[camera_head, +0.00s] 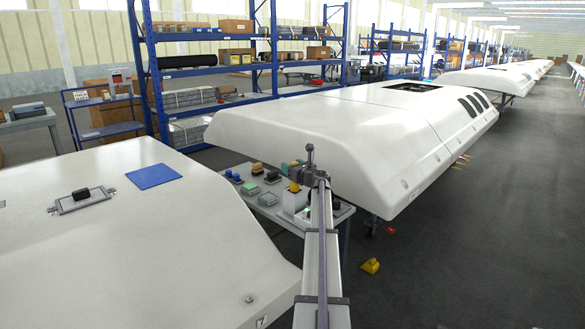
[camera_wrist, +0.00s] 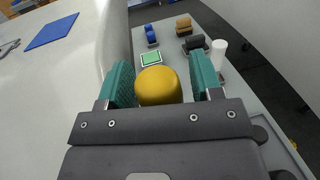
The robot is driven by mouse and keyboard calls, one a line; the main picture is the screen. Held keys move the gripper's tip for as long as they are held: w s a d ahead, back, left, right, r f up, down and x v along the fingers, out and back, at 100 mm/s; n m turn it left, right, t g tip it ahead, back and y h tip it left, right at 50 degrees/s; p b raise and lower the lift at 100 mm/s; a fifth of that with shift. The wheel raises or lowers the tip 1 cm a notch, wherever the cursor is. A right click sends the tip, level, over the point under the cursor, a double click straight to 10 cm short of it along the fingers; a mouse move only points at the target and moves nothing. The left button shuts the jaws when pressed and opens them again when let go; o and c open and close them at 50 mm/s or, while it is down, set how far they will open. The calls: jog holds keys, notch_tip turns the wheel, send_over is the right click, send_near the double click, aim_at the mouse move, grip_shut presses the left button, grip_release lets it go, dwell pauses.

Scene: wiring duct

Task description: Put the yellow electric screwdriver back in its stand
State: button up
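A yellow rounded body, which looks like the end of the electric screwdriver (camera_wrist: 158,86), sits between the teal fingers of my gripper (camera_wrist: 163,80) in the wrist view. It is close to the left finger, and a narrow gap seems to show at the right one. I cannot tell if the fingers press on it. In the head view my gripper (camera_head: 300,176) is over the bench, with the yellow body (camera_head: 294,186) just above a white block (camera_head: 293,200). I cannot tell whether that block is the stand. The lower part of the screwdriver is hidden.
The grey bench (camera_head: 340,212) carries several small fixtures, including a green-topped one (camera_wrist: 151,58) and a white cylinder (camera_wrist: 218,50). Large white shells stand left (camera_head: 130,240) and behind (camera_head: 340,130). A blue sheet (camera_head: 153,175) lies on the left shell. A yellow object (camera_head: 370,266) is on the floor.

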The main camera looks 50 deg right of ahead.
jog(key=shift+o, duration=0.7)
jog(key=v, duration=1)
jog(key=shift+s, duration=0.4)
jog(key=shift+a, duration=0.1)
